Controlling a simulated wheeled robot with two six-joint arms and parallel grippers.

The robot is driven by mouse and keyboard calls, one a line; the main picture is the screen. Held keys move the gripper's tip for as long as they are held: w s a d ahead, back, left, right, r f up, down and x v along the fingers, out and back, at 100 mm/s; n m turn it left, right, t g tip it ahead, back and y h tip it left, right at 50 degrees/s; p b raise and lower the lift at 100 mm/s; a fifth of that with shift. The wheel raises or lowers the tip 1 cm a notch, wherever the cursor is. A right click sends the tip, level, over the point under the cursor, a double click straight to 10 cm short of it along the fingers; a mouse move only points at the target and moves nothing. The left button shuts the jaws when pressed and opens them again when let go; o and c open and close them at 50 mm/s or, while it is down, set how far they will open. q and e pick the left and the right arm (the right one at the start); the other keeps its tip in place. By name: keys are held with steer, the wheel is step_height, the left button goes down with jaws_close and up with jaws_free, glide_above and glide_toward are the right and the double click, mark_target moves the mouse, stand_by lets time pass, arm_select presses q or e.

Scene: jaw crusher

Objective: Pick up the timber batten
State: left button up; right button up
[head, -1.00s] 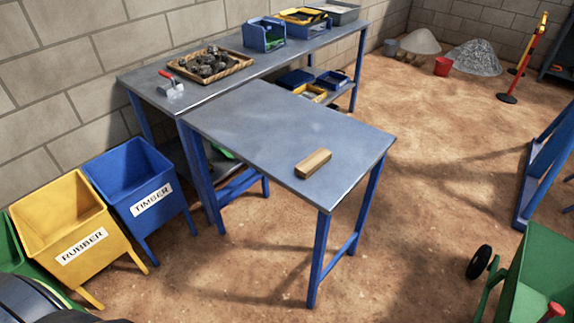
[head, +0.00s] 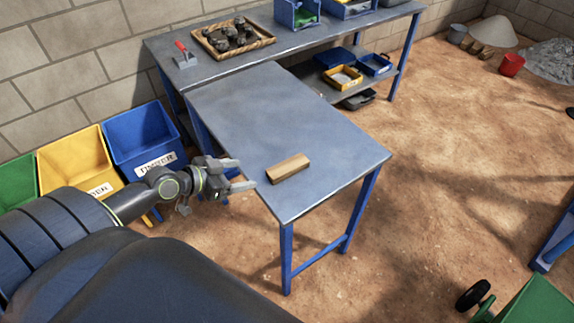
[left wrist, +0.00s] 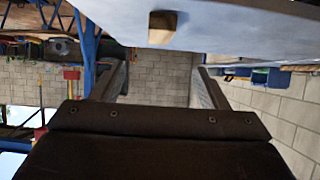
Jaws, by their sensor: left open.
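The timber batten (head: 288,168) is a short light-brown block lying on the blue-grey table (head: 270,115), close to its front left edge. My left gripper (head: 245,174) is open and empty, just left of the batten at the table's edge, with a gap between the fingertips and the block. In the left wrist view the two fingers (left wrist: 158,82) are spread apart with nothing between them. That view looks upside down, with the batten (left wrist: 162,27) near the top on the tabletop (left wrist: 225,25). My right gripper is not in view.
A timber bin (head: 140,135) and a rubber bin (head: 75,160) stand left of the table. A long bench (head: 330,40) behind holds a tray of dark stones (head: 233,38) and a trowel (head: 184,58). A green barrow (head: 535,305) is at lower right. The floor right of the table is open.

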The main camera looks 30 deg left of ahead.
arm_select(q)
steer(key=p, duration=0.2)
glide_toward(287, 166)
steer(key=x, duration=0.5)
steer(key=shift+f, duration=0.15)
steer(key=shift+w+d+f, duration=0.15)
steer(key=shift+w+d, duration=0.1)
steer(key=shift+w, duration=0.35)
steer(key=shift+p+x, duration=0.65)
steer(key=shift+x, duration=1.4)
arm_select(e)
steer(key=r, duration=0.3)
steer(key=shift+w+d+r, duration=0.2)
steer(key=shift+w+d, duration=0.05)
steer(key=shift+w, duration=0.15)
